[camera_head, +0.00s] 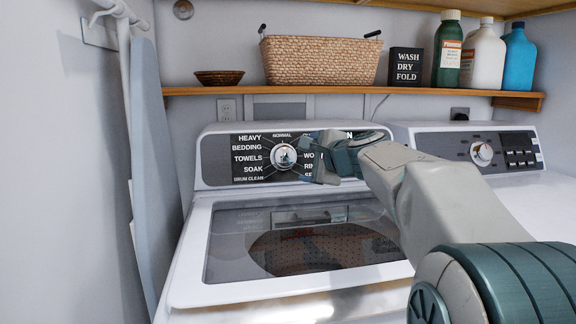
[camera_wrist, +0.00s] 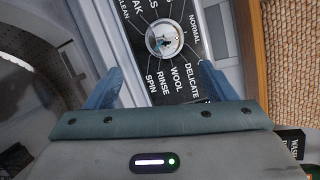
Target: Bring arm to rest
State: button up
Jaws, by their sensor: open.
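My gripper (camera_head: 318,160) is in front of the right part of the washer's control panel in the head view, just right of the round cycle knob (camera_head: 285,157). My arm reaches in from the lower right. In the wrist view, the two blue fingers of my gripper (camera_wrist: 160,88) are spread apart with nothing between them. The knob (camera_wrist: 164,39) shows beyond the fingertips, ringed by cycle labels. A gap to the knob seems to be there, but its size is hard to judge. My gripper hides part of the panel's right-hand labels.
The washer (camera_head: 190,262) has a closed lid with a glass window. The dryer (camera_head: 540,190) stands to its right. A wooden shelf (camera_head: 200,91) above holds a wicker basket (camera_head: 318,62), a small bowl, a black sign and bottles. An ironing board (camera_head: 155,150) leans at the left wall.

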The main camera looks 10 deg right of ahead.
jog(key=s+a+f+n+g+p, duration=0.1)
jog(key=s+a+n+g+p, duration=0.1)
jog(key=s+p, duration=0.4)
jog(key=s+a+f+n+g+h+p, duration=0.1)
jog(key=s+a+n+g+p, duration=0.1)
jog(key=s+n+g+p, duration=0.2)
jog(key=s+a+f+n+g+h+p, duration=0.1)
jog(key=s+a+n+g+p, duration=0.1)
jog(key=s+n+p, duration=0.6)
jog(key=shift+s+a+g+p, duration=0.15)
jog(key=shift+s+g+p, duration=0.25)
jog(key=shift+s, duration=1.3)
jog(key=shift+s+a+g+p, duration=0.15)
jog(key=shift+s+g+p, duration=0.2)
jog(key=shift+s, duration=1.3)
jog(key=s+n+p, duration=0.1)
jog(key=s, duration=0.2)
jog(key=s+d+f+n+g+h+p, duration=0.1)
jog(key=s+p, duration=0.1)
jog(key=s+d+n+g+h+p, duration=0.1)
jog(key=s, duration=0.2)
jog(key=shift+s+d+f+n+p, duration=0.2)
jog(key=shift+s+n+p, duration=0.1)
jog(key=shift+n+p, duration=0.1)
jog(key=shift+s+d+f, duration=0.2)
jog(key=shift+s+f, duration=0.05)
jog(key=shift+s, duration=0.1)
